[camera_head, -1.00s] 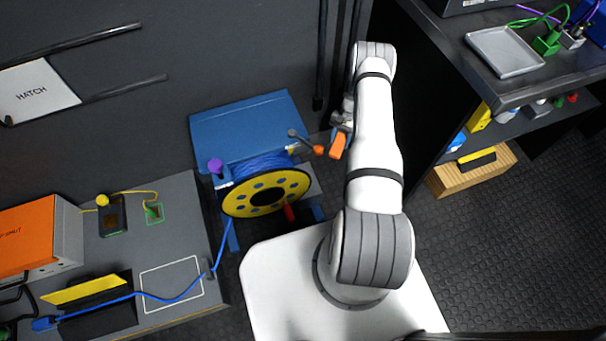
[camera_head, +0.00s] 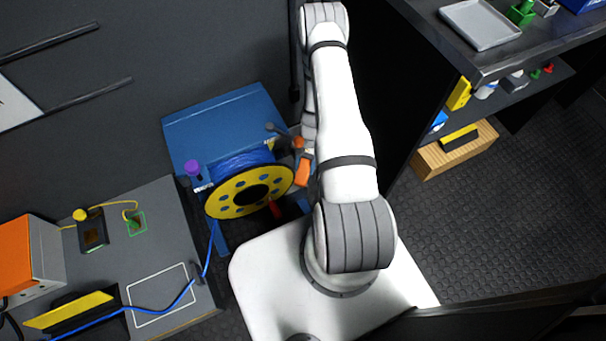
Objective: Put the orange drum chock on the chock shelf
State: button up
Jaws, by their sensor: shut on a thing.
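The orange drum chock (camera_head: 303,173) is a small orange block just right of the yellow-flanged cable drum (camera_head: 226,198). My gripper (camera_head: 308,157) is shut on it, with the fingers mostly hidden by my white arm. I cannot tell whether the chock touches the drum or its stand. The drum carries blue cable and sits in a blue stand (camera_head: 215,120). A shelf (camera_head: 508,103) under the right counter holds several small items; no label shows whether it is the chock shelf.
An orange crank knob (camera_head: 298,142) is close above the chock. The dark right counter (camera_head: 500,62) bears a grey tray (camera_head: 480,24). A wooden box (camera_head: 455,152) stands below the shelf. A grey bench (camera_head: 130,262) is at left. Floor at lower right is clear.

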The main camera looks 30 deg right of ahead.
aim_at(304, 174)
jog(key=shift+s+a, duration=0.55)
jog(key=shift+f+b, duration=0.75)
jog(key=shift+f, duration=1)
jog(key=shift+f, duration=0.25)
jog(key=o, duration=1)
jog(key=shift+r, duration=0.1)
jog(key=shift+o, duration=0.2)
jog(key=p+v, duration=0.3)
jog(key=v, duration=0.9)
jog(key=shift+r, duration=0.15)
jog(key=shift+s, duration=0.1)
